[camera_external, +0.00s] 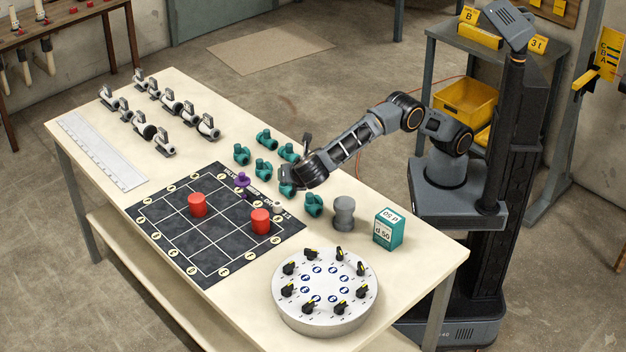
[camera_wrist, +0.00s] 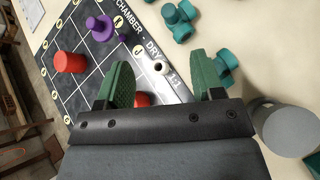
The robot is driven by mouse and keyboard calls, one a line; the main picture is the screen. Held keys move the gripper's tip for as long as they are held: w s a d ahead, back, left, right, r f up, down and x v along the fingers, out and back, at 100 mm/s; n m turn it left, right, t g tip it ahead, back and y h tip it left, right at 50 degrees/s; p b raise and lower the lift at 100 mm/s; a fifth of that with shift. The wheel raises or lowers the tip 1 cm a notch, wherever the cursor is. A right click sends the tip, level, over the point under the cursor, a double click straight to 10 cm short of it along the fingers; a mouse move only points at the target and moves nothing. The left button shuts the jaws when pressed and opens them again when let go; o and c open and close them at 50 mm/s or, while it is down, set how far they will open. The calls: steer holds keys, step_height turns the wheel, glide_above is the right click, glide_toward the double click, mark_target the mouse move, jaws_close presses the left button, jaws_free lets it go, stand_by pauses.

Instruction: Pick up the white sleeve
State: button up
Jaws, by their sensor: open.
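The white sleeve (camera_wrist: 160,67) is a small, short ring with a dark hole in its top. It stands upright by the printed edge of the dark grid board (camera_wrist: 85,85). In the external view the sleeve (camera_external: 277,207) is a small pale spot at the board's right edge. My gripper (camera_wrist: 161,60) is open, with its two green fingers spread wide. In the wrist view the sleeve lies between the fingertips and apart from both; its height distance to them is hard to tell. In the external view my gripper (camera_external: 290,177) hangs over the teal fittings, its fingertips partly hidden.
Two red cylinders (camera_external: 197,204) and a purple part (camera_external: 242,180) are on or by the board. Several teal fittings (camera_external: 264,168) are close around my gripper. A grey cylinder (camera_external: 343,213), a teal box (camera_external: 389,229) and a round white dial (camera_external: 325,290) stand to the right.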

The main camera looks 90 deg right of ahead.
mark_target(276, 203)
steer(key=a+f+n, duration=0.1)
steer(key=a+f, duration=0.1)
steer(key=a, duration=0.1)
steer(key=s+a+f+n+t+h, duration=0.1)
steer(key=a+f, duration=0.1)
steer(key=a, duration=0.1)
steer(key=a+f+n+t+h+b, duration=0.1)
steer(key=a+f, duration=0.1)
steer(key=a, duration=0.1)
steer(key=shift+s+a+f+n, duration=0.2)
steer(key=shift+s+f+n, duration=0.1)
steer(key=shift+f, duration=0.1)
steer(key=shift+w+d+f, duration=0.1)
steer(key=shift+d+f, duration=0.1)
steer(key=shift+f, duration=0.05)
steer(key=x, duration=1.3)
steer(key=shift+w+r, duration=0.15)
steer(key=shift+a, duration=0.1)
steer(key=shift+c, duration=0.2)
steer(key=c, duration=0.9)
steer(key=shift+c, duration=0.2)
